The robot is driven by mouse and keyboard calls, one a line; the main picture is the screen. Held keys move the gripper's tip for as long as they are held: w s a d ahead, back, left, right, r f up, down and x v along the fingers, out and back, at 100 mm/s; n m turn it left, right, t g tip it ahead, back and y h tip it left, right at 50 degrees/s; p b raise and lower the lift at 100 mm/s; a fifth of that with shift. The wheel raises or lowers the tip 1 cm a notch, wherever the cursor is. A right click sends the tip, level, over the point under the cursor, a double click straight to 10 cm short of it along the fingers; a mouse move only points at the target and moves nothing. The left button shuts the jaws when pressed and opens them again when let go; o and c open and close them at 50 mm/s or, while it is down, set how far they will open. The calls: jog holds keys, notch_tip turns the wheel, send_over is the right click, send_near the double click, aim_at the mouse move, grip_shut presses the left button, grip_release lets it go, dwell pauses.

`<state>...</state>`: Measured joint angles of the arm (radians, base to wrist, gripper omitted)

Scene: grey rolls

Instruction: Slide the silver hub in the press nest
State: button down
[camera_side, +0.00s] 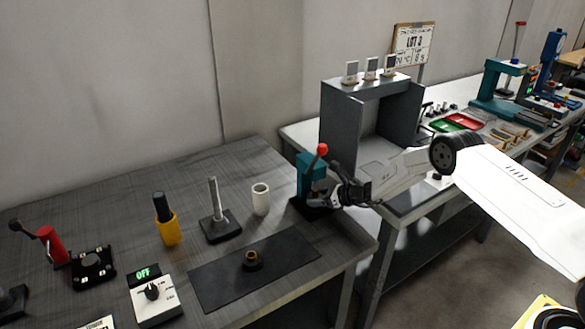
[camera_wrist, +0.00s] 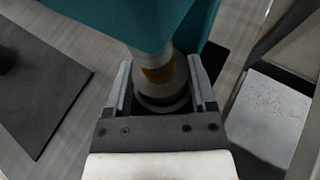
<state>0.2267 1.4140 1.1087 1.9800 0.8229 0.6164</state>
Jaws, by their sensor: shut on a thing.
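My gripper (camera_side: 322,198) is at the teal press (camera_side: 306,176), low in front of its body, in the side view. In the wrist view, the two fingers of my gripper (camera_wrist: 161,82) stand on either side of a round grey piece, the silver hub (camera_wrist: 163,98), and are shut on it. A brass-coloured part (camera_wrist: 158,74) shows at the hub, under the teal press head (camera_wrist: 135,22). The press nest is hidden by the hub and my gripper, so I cannot tell how the hub sits in it. The side view hides the hub.
A dark mat (camera_side: 215,280) bears a brass ring on a black base (camera_side: 252,262). A white cup (camera_side: 261,199), a silver post (camera_side: 214,200) and a yellow-black tool (camera_side: 167,222) stand left of the press. The red-knobbed lever (camera_side: 321,150) rises above my gripper. A grey cabinet (camera_side: 340,125) stands behind.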

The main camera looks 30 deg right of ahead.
jog(key=shift+f, duration=0.65)
dwell(1.2)
grip_release()
jog(key=shift+f, duration=0.1)
jog(key=shift+s+d, duration=0.1)
jog(key=shift+s, duration=0.05)
jog(key=shift+v, duration=3.8)
jog(key=s+a+r+n+g, duration=0.8)
jog(key=s+r+n, duration=0.1)
jog(key=s+n, duration=0.35)
jog(key=s+r+n+h, duration=0.3)
jog(key=s+r+n, duration=0.1)
jog(key=s+n, duration=0.4)
jog(key=s+r+n+h, duration=0.3)
jog(key=s+n, duration=0.5)
jog(key=s, duration=0.3)
jog(key=shift+s+d+r+n+g+h, duration=0.25)
jog(key=shift+d+r+n+g+h, duration=0.15)
jog(key=shift+h, duration=0.3)
